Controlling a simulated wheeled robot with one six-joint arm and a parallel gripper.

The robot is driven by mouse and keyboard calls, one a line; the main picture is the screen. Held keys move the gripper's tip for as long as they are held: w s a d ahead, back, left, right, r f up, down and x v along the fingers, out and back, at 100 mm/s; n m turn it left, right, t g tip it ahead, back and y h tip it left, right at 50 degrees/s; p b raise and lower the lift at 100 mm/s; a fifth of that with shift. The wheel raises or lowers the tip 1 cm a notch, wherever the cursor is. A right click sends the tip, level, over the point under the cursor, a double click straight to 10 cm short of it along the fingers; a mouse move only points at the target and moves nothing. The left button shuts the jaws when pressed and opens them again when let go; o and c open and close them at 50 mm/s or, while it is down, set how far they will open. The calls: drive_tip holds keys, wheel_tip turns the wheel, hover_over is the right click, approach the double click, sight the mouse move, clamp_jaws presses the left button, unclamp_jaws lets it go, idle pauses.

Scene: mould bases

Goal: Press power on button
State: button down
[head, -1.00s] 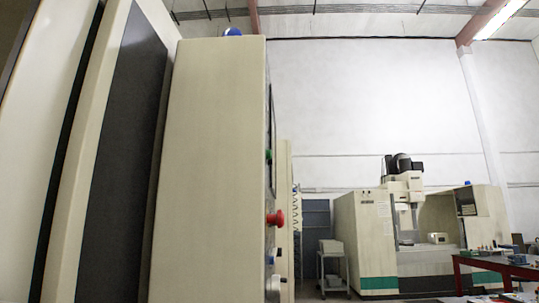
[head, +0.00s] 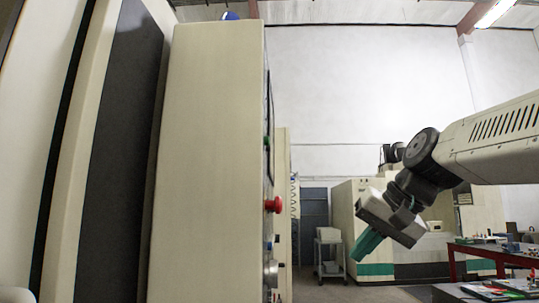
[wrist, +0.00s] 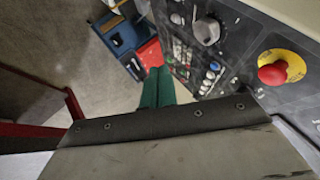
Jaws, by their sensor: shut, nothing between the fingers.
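The machine's control panel is seen edge-on in the head view, with a green button (head: 267,141) high up and a red mushroom button (head: 273,205) below it. Which button is power on cannot be read. In the wrist view the dark panel (wrist: 242,48) shows the red mushroom button (wrist: 272,74) on a yellow ring, a grey knob (wrist: 207,30) and several small buttons (wrist: 211,72). My gripper (head: 362,252) has green fingers, shut and empty, pointing down-left in free space right of the panel. The fingers also show in the wrist view (wrist: 157,88), apart from the panel.
The cream machine cabinet (head: 205,150) fills the left. A trolley (head: 329,250), another machine (head: 347,212) and a red-framed table (head: 478,250) stand beyond. In the wrist view a blue bin (wrist: 122,38) and a red bin (wrist: 149,53) lie below. Floor between is clear.

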sight(267, 141)
drive_tip(key=w+a+r+t+y, duration=0.2)
drive_tip(key=r, duration=0.9)
drive_tip(key=w+a+r+m+t+y, duration=0.1)
drive_tip(key=w+a+r+t+y, duration=0.1)
drive_tip(key=r, duration=1)
drive_tip(key=shift+w+a+y, duration=0.25)
drive_tip(key=shift+w+y, duration=0.15)
drive_tip(key=shift+w, duration=0.35)
drive_tip(key=a, duration=0.8)
drive_tip(key=shift+w+a, duration=0.15)
drive_tip(key=shift+a, duration=0.25)
drive_tip(key=shift+a, duration=0.4)
